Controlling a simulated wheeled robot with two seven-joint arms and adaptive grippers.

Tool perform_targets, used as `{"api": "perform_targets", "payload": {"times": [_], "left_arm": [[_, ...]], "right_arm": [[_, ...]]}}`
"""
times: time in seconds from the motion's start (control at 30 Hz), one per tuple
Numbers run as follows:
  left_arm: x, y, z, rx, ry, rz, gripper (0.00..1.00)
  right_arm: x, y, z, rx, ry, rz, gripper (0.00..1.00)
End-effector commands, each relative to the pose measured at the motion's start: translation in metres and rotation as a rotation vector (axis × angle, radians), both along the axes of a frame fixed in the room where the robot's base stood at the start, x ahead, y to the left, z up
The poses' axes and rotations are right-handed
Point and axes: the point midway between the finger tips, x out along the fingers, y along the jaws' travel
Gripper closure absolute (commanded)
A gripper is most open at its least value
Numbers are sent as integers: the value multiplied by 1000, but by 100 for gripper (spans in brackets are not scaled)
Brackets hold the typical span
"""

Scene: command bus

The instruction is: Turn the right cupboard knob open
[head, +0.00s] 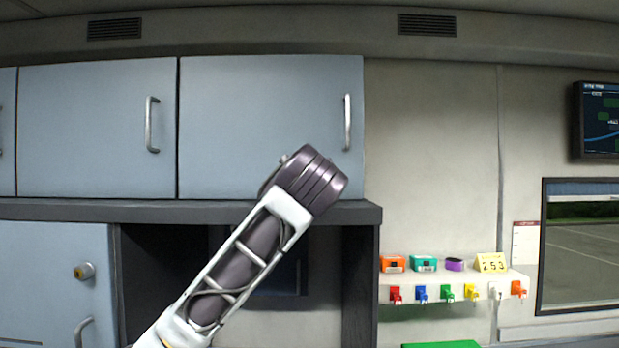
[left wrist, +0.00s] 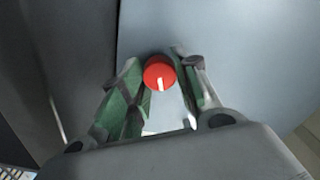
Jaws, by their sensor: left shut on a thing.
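In the left wrist view a round red knob (left wrist: 158,70) with a short white mark sits on a pale blue-grey cupboard door (left wrist: 245,55). The mark is on the side of the knob toward my palm. My left gripper (left wrist: 160,78) has its green-padded fingers on either side of the knob and is shut on it. In the head view my left arm reaches up from the bottom, and its gripper and the red knob do not show there. My right gripper is in neither view.
Upper cupboards (head: 270,120) with handles hang above a dark ledge (head: 70,210). At right a white shelf (head: 455,284) holds small boxes, with coloured keys hanging below.

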Motion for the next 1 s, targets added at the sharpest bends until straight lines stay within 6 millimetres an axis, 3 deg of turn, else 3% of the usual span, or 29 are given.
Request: {"api": "perform_targets", "payload": {"times": [0.43,1.0], "left_arm": [[0,0,0,303,-1,0,93],[0,-1,-1,363,0,-1,93]], "right_arm": [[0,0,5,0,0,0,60],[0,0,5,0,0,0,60]]}}
